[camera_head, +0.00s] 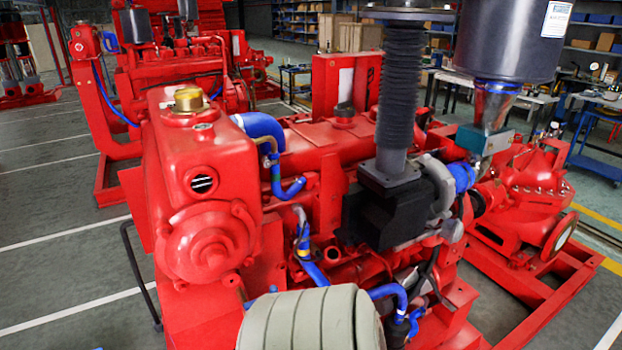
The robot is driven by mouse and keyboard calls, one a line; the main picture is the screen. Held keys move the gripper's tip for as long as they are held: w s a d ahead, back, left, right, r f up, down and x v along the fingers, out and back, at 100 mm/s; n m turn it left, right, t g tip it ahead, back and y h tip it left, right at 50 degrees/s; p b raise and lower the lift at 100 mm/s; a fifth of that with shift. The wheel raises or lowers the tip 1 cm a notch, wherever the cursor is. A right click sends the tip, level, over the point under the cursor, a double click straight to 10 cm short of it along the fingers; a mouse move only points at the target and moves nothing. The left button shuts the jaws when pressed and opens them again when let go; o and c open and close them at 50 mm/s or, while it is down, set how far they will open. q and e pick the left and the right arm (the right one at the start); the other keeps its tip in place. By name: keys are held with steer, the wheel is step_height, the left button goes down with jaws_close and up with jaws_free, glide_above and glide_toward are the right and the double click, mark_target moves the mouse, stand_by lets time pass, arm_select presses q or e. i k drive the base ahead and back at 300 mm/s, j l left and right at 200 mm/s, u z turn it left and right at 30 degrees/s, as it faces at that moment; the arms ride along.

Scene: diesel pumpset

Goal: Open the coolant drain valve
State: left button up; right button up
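The red diesel engine (340,160) of the pumpset fills the middle of the head view. At its left end stands a red coolant tank (200,150) with a brass cap (188,100) and a round sight window (203,183). A thick blue hose (262,130) leaves the tank's right side. A thin blue line with a small fitting (303,245) runs down the engine's near side. I cannot pick out the coolant drain valve for certain. Neither gripper shows in the view.
A pale grey rounded shape (310,322) at the bottom edge hides part of the lower engine; I cannot tell what it is. A black ribbed exhaust pipe (402,85) rises at centre right. The pump (520,195) is at right. Open floor (60,250) lies left.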

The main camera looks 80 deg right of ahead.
mark_target(273, 289)
steer(key=z, duration=1.8)
